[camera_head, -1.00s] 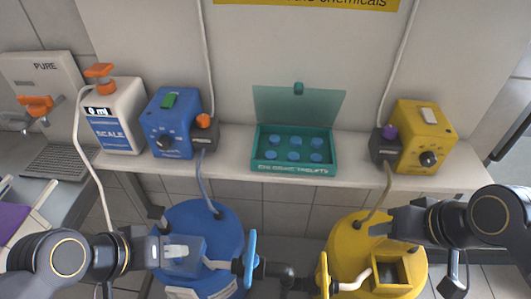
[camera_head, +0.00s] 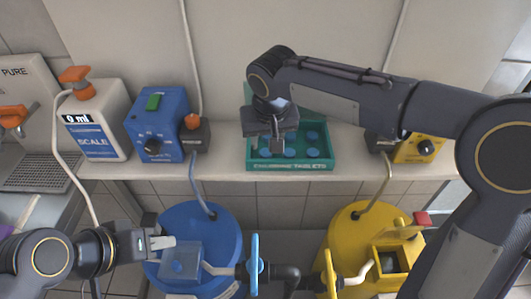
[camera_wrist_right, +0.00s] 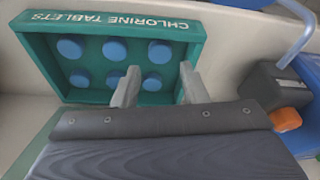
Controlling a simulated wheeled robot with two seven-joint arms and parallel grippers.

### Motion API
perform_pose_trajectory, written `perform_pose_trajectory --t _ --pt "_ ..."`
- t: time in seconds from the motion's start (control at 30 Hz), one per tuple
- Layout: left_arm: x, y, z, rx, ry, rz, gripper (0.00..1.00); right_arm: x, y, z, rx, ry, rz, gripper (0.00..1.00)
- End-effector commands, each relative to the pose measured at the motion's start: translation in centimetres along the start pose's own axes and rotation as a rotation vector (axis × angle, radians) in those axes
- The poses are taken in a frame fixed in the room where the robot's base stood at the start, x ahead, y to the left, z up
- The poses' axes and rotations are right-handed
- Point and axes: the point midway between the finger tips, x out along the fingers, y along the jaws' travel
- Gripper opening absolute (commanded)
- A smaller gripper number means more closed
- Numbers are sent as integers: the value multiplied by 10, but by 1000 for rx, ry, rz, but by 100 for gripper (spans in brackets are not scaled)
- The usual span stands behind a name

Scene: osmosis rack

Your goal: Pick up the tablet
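A teal box (camera_head: 320,165) labelled "CHLORINE TABLETS" sits on the shelf with several round blue tablets (camera_head: 312,136) in it. My right gripper (camera_head: 277,152) is over the left part of the box. In the right wrist view, its two fingers (camera_wrist_right: 160,72) are apart and point into the box (camera_wrist_right: 195,35). A blue tablet (camera_wrist_right: 153,81) shows between the fingers, and others lie beside them. I cannot tell whether the fingers touch any tablet. My left gripper (camera_head: 162,242) is at the lower left over the blue barrel; its finger gap is unclear.
A blue pump (camera_head: 153,128) and a white scale bottle (camera_head: 95,125) stand left of the box. A yellow pump (camera_head: 418,148) is to its right, partly behind my right arm. Below are a blue barrel (camera_head: 225,225) and a yellow barrel (camera_head: 340,245) with pipes and valve handles between.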

Motion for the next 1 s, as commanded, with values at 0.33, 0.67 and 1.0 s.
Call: perform_pose_trajectory --t 0.33,0.67,1.0 --pt "-3 1 -2 0 0 0 36 42 0 4 0 -3 0 39" --pt "-3 1 -2 0 0 0 36 42 0 4 0 -1 -1 25" --pt "-3 1 -2 0 0 0 36 42 0 4 0 -1 -1 6"
